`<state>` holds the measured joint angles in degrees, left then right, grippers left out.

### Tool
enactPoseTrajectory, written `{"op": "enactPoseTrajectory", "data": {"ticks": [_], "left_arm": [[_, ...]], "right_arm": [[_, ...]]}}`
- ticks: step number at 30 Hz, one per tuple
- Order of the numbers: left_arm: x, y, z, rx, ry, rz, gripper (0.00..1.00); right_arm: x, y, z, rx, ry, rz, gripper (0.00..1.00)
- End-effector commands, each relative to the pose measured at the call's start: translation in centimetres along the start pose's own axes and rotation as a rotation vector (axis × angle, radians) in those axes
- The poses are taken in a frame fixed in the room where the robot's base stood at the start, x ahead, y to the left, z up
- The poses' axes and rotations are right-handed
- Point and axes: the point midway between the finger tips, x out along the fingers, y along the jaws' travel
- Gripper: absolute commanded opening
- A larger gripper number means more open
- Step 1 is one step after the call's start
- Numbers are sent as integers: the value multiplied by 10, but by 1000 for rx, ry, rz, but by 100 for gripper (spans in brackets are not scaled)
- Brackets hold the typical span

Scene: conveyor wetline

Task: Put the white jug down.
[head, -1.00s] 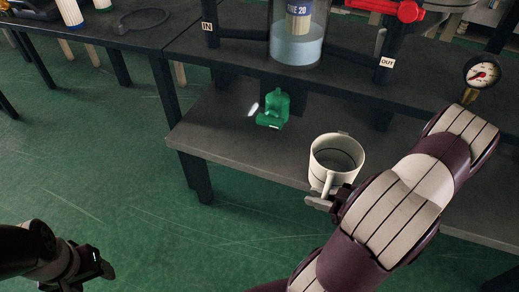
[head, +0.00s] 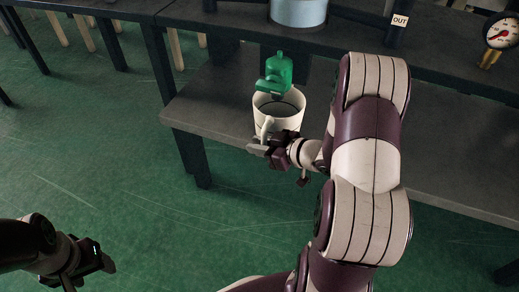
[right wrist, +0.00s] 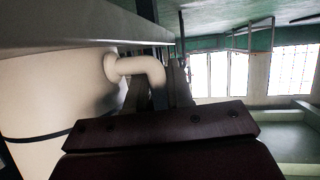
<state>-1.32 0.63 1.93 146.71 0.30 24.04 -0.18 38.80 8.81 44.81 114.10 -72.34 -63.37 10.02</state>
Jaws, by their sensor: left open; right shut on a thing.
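The white jug (head: 287,115) is upright at the lower shelf, below the green tap in the head view. My right gripper (head: 268,150) is shut on its handle, at the jug's near side. In the right wrist view the jug's wall (right wrist: 45,90) and curved handle (right wrist: 140,68) show close up, with the handle between the fingers (right wrist: 155,90). Whether the jug's base touches the shelf cannot be told. My left gripper (head: 90,270) is open and empty at the lower left, over the floor.
The green tap (head: 277,72) hangs right above and behind the jug's mouth. The lower shelf (head: 205,110) is bare to the left of the jug. A clear housing (head: 298,14), an OUT label (head: 400,20) and a gauge (head: 502,32) are on the upper bench.

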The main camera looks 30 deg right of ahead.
Motion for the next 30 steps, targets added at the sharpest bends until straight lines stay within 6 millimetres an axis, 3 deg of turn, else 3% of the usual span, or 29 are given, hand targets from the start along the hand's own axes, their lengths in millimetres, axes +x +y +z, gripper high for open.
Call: {"op": "enactPoseTrajectory", "data": {"ticks": [8,9,11,22,30], "left_arm": [[-1,0,-1,0,2,0,61],[-1,0,-1,0,1,0,61],[-2,0,-1,0,1,0,61],[-5,0,-1,0,1,0,61],[-36,0,-5,0,1,0,61]], "right_arm": [[0,0,1,0,0,0,0],[0,0,1,0,-1,0,27],[0,0,1,0,-1,0,46],[-4,1,-3,0,-1,2,46],[-57,2,-8,4,-2,7,46]]}}
